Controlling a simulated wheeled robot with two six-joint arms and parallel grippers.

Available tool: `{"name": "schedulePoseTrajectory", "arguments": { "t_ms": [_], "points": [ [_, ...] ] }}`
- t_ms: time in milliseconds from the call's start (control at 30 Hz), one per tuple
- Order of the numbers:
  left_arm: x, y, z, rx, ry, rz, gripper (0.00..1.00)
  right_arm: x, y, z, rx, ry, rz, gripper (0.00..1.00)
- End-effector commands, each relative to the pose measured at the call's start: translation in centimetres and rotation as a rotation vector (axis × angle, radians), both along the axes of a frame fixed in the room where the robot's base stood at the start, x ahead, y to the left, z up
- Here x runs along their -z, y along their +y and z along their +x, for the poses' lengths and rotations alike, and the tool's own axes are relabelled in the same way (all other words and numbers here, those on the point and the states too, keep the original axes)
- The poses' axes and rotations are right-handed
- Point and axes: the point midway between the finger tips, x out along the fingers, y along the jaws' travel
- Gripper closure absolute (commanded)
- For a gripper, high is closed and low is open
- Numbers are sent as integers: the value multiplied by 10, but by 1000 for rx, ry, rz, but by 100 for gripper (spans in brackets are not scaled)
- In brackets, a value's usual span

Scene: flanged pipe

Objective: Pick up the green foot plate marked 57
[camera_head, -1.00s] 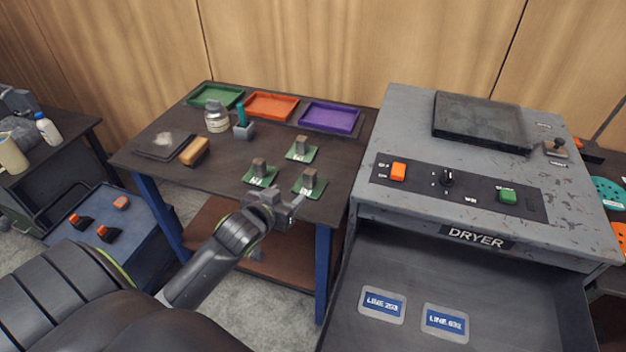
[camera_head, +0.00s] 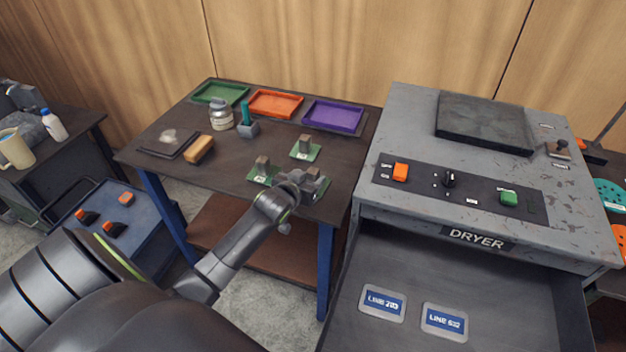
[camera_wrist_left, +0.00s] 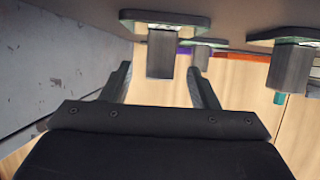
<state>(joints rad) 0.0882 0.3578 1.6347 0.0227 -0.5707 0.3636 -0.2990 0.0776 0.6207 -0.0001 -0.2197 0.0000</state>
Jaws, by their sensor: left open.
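Three green foot plates, each with an upright grey block, stand on the dark table: one at the back (camera_head: 305,152), one front left (camera_head: 262,174), one front right (camera_head: 325,187). I cannot read their numbers. My left gripper (camera_head: 308,181) is open and empty at the front-right plate, partly hiding it. In the left wrist view, which is upside down, the front-right plate's grey block (camera_wrist_left: 160,54) appears between and just beyond the open fingers (camera_wrist_left: 159,76). The front-left plate's block (camera_wrist_left: 290,66) and the back plate's block (camera_wrist_left: 200,57) stand farther off. My right gripper is not in view.
Green (camera_head: 220,93), orange (camera_head: 275,103) and purple (camera_head: 333,116) trays line the table's back. A jar (camera_head: 221,115), a teal-handled tool in a holder (camera_head: 247,124) and a brush (camera_head: 199,149) stand left. The dryer (camera_head: 480,208) rises close on the right.

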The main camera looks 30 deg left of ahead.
Motion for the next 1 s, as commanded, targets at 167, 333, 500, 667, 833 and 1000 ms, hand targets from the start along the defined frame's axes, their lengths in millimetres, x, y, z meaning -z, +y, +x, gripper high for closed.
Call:
{"name": "schedulePoseTrajectory", "arguments": {
  "t_ms": [167, 333, 500, 667, 833, 1000],
  "points": [
    [6, 2, 16, 0, 1, -1, 45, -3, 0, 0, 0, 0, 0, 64],
    [9, 3, 21, 1, 0, 0, 45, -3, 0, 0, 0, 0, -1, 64],
    [9, 3, 20, 1, 0, 0, 45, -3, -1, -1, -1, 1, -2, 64],
    [9, 3, 20, 0, 0, 0, 64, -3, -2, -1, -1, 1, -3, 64],
    [9, 3, 20, 0, 0, 0, 86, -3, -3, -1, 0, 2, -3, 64],
    [9, 3, 20, 0, 1, 0, 100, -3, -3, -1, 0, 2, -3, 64]
  ]
}}
